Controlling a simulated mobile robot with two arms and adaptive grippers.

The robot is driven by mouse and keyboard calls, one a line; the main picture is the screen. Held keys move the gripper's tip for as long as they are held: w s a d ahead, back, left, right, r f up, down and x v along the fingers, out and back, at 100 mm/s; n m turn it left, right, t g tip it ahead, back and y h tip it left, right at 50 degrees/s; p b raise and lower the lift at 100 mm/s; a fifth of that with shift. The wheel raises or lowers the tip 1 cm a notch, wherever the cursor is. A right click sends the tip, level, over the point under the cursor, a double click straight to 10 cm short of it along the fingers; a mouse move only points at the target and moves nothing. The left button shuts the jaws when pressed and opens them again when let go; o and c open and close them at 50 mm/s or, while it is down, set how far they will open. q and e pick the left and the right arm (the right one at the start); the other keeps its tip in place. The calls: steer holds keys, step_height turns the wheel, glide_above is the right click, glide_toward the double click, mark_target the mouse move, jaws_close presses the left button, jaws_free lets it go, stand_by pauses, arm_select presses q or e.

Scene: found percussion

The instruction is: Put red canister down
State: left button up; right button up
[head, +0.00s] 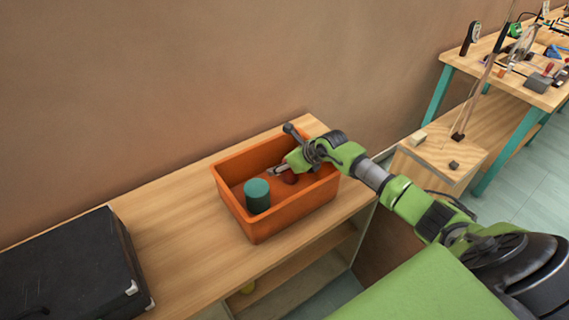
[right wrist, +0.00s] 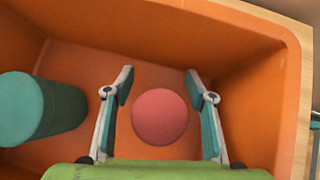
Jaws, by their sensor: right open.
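The red canister (right wrist: 160,117) stands in the orange crate, its round top showing between my right gripper's fingers in the right wrist view. In the head view the red canister (head: 289,177) is partly hidden by my gripper. My right gripper (right wrist: 157,80) is open, with one finger on each side of the canister and a visible gap at both sides. It also shows in the head view (head: 278,172), inside the orange crate (head: 268,228). My left gripper is not in view.
A teal canister (head: 257,196) stands in the crate to the left of the red one; it also shows in the right wrist view (right wrist: 38,109). The crate sits on a wooden shelf top (head: 185,262). A black case (head: 72,265) lies at left. A cluttered workbench (head: 530,90) stands at right.

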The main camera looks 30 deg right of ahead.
steer(key=shift+r, duration=0.25)
steer(key=shift+s+d+r, duration=0.15)
steer(key=shift+s, duration=0.1)
steer(key=b+v, duration=0.1)
steer(key=v, duration=1)
steer(key=shift+s+r, duration=0.1)
